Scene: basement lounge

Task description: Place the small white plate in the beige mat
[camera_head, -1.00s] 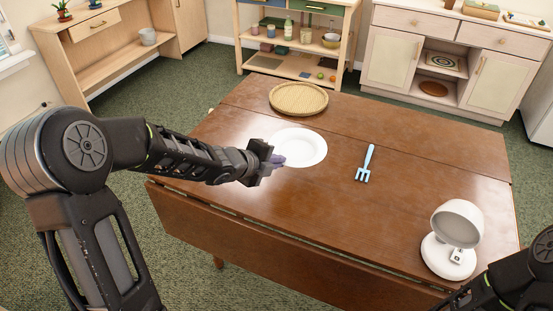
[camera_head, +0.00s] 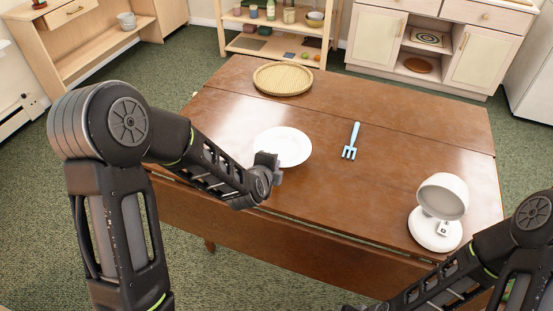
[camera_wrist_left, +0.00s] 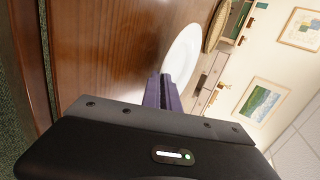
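The white plate (camera_head: 283,143) is round and looks about level over the near left part of the brown table; I cannot tell whether it touches the wood. My left gripper (camera_head: 271,162) is at its near rim and hides a bit of it. In the left wrist view the purple fingers (camera_wrist_left: 165,91) are close together at the rim of the plate (camera_wrist_left: 184,52), and they look shut on it. The round beige woven mat (camera_head: 283,78) lies empty at the far left of the table, beyond the plate.
A light blue fork (camera_head: 352,141) lies right of the plate. A white lamp-like object (camera_head: 438,211) stands at the table's right end. The table (camera_head: 400,130) is bare between them. Shelves (camera_head: 275,45) and cabinets (camera_head: 430,50) stand behind.

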